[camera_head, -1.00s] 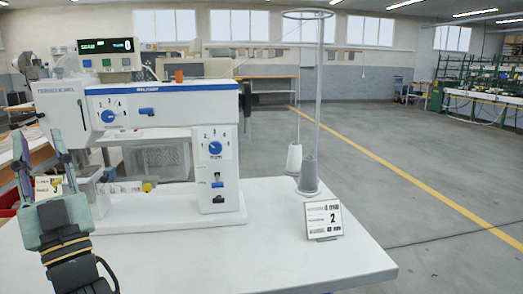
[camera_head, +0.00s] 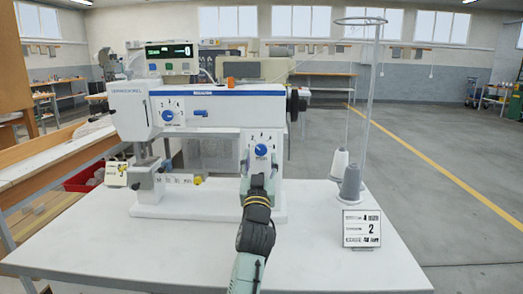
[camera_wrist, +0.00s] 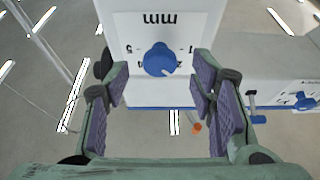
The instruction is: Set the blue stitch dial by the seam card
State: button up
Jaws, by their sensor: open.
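A blue dial (camera_head: 261,150) sits on the white pillar of the sewing machine. Its plate shows numbers and "mm", upside down in the wrist view, where the dial (camera_wrist: 158,60) has a pale mark at its lower right. A second blue dial (camera_head: 168,115) is on the machine's head. The seam card (camera_head: 361,228) stands at the table's right; a large "2" is on its middle line, "4" on the top line. My gripper (camera_head: 258,180) is before the pillar. In the wrist view its open fingers (camera_wrist: 158,82) flank the dial with gaps; nothing is held.
A blue lever (camera_head: 200,113) is beside the second dial. Thread cones (camera_head: 351,184) and a tall thread stand (camera_head: 368,100) are behind the card. The table front (camera_head: 180,255) is clear.

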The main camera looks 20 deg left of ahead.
aim_at(261, 153)
jog(key=shift+x, duration=1.5)
jog(key=shift+c, duration=0.2)
jog(key=c, duration=1.1)
